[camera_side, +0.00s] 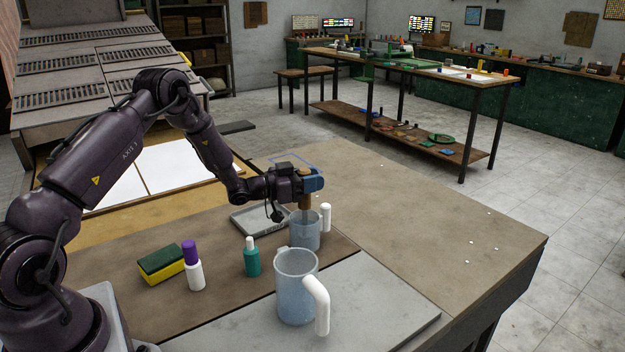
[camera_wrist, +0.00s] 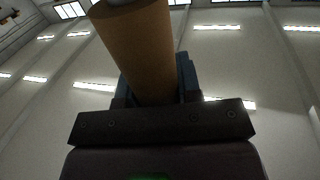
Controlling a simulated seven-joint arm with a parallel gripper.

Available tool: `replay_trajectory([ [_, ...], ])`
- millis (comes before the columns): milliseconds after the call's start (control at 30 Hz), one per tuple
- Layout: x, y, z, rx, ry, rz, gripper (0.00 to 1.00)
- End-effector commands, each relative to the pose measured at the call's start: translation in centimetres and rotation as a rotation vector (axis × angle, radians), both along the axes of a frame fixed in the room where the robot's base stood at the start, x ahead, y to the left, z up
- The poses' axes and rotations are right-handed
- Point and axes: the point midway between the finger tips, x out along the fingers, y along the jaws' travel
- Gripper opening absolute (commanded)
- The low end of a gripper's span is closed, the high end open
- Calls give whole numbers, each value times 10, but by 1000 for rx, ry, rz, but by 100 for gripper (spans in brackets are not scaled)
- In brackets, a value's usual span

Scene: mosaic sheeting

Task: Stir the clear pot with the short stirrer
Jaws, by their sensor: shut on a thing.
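My gripper (camera_side: 312,181) is shut on the stirrer, whose brown wooden handle (camera_side: 305,200) stands upright below the blue fingers. In the wrist view the handle (camera_wrist: 138,50) rises between the fingers (camera_wrist: 155,85). The stirrer's lower end goes down into the mouth of the smaller clear, bluish pot (camera_side: 304,240), which has a white handle at its right. Its tip is not clearly visible. A larger clear, bluish pot (camera_side: 296,292) with a white handle stands in front, with nothing seen in it. Both could fit the name clear pot.
A green bottle with a white cap (camera_side: 251,260), a white bottle with a purple cap (camera_side: 195,272) and a yellow-green sponge (camera_side: 162,265) stand left of the pots. A grey tray (camera_side: 262,219) lies behind. The table's right side (camera_side: 430,225) is mostly clear.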

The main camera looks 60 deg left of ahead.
Motion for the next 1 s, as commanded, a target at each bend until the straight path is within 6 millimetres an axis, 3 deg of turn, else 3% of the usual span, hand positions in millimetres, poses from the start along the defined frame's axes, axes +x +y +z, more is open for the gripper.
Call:
replay_trajectory([
  [333, 0, 0, 5, 0, -2, 0, 0],
  [1000, 0, 0, 73, 2, -4, 0, 0],
])
